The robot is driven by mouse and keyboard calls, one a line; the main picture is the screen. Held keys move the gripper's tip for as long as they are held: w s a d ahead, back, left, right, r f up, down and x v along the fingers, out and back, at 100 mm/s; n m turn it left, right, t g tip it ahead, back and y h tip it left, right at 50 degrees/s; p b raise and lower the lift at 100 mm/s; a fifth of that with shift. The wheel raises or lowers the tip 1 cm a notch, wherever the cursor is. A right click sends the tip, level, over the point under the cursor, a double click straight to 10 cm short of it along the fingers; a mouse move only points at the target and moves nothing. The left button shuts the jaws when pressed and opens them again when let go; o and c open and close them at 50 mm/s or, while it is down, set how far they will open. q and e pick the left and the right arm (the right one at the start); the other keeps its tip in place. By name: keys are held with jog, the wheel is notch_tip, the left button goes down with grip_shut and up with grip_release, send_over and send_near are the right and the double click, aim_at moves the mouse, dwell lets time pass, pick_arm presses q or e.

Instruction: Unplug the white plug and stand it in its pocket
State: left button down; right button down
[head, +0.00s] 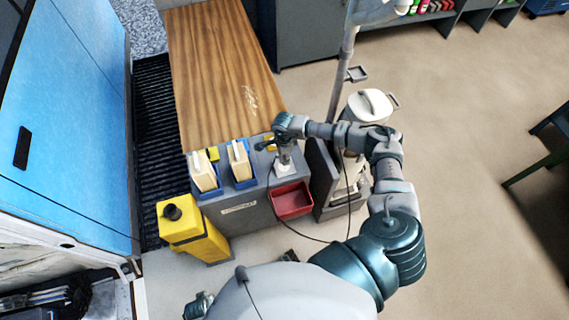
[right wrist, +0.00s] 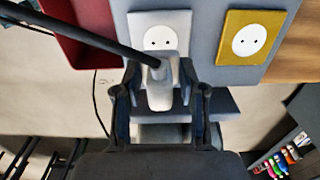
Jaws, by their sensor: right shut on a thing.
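The white plug (right wrist: 160,88) is between the fingers of my right gripper (right wrist: 162,105) in the right wrist view, with a thick black cable running from it to the upper left. The gripper is shut on it. Behind it is a white socket plate (right wrist: 160,22); both its holes show, and the plug overlaps only its lower edge, so the plug appears out of the holes. In the head view my right gripper (head: 283,143) is over the right part of the grey box (head: 238,211). My left gripper's fingers are not seen. I cannot tell which compartment is the plug's pocket.
A yellow socket plate (right wrist: 250,38) is beside the white one. The red bin (head: 292,201) hangs on the box front. Blue holders (head: 210,192) contain cream blocks. A yellow container (head: 207,243) stands left, a white-lidded canister (head: 370,106) right. Floor is free farther right.

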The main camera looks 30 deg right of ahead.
jog(key=shift+r+p, duration=1.1)
jog(key=shift+r, duration=0.45)
jog(key=shift+f, duration=0.1)
